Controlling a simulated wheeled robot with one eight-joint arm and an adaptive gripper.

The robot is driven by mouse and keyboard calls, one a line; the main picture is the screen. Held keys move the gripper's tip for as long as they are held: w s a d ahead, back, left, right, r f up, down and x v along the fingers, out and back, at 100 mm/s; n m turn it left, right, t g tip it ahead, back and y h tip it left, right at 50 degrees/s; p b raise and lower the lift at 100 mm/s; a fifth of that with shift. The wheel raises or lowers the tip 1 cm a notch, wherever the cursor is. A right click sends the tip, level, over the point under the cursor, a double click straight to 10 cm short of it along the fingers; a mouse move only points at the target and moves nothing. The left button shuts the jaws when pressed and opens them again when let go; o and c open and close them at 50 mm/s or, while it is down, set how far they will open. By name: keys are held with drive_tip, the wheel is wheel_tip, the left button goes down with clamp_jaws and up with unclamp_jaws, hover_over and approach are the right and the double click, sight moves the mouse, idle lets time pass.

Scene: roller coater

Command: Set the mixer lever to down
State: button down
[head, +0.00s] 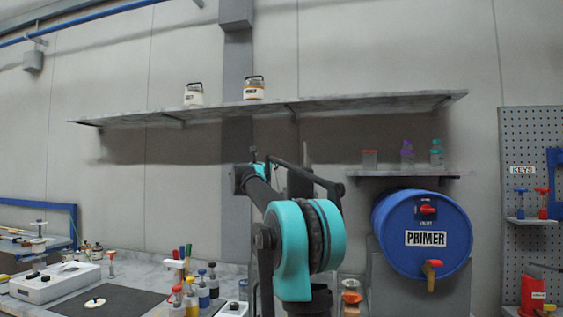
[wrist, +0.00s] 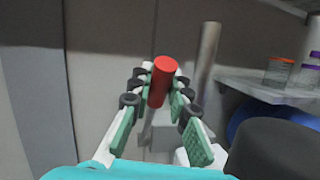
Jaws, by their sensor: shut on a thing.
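In the wrist view, my gripper (wrist: 160,90) is shut on a red cylinder (wrist: 160,80), which looks like the grip of the mixer lever. The red cylinder stands nearly upright between the green finger pads, leaning slightly to the right at its top. A grey metal post (wrist: 208,55) rises just behind and right of it, and a pale grey block (wrist: 168,130) shows below. How the red grip joins the mixer is hidden. In the head view, my arm covers the gripper and the lever.
A blue PRIMER drum (head: 407,262) stands right of my arm, under a small shelf (head: 410,173) with jars. A long shelf (head: 340,104) with two jars is above. Several bottles (head: 190,296) and a white box (head: 55,283) are on the bench at left.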

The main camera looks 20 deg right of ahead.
drive_tip(key=s+a+f+m+t+h, duration=0.2)
drive_tip(key=s+a+f+t+h, duration=0.1)
drive_tip(key=s+f+h, duration=0.2)
drive_tip(key=shift+a+f+m+h, duration=0.2)
drive_tip(key=shift+f+m+h, duration=0.15)
drive_tip(key=shift+f, duration=0.55)
drive_tip(key=c, duration=1.4)
unclamp_jaws()
drive_tip(key=v, duration=1.2)
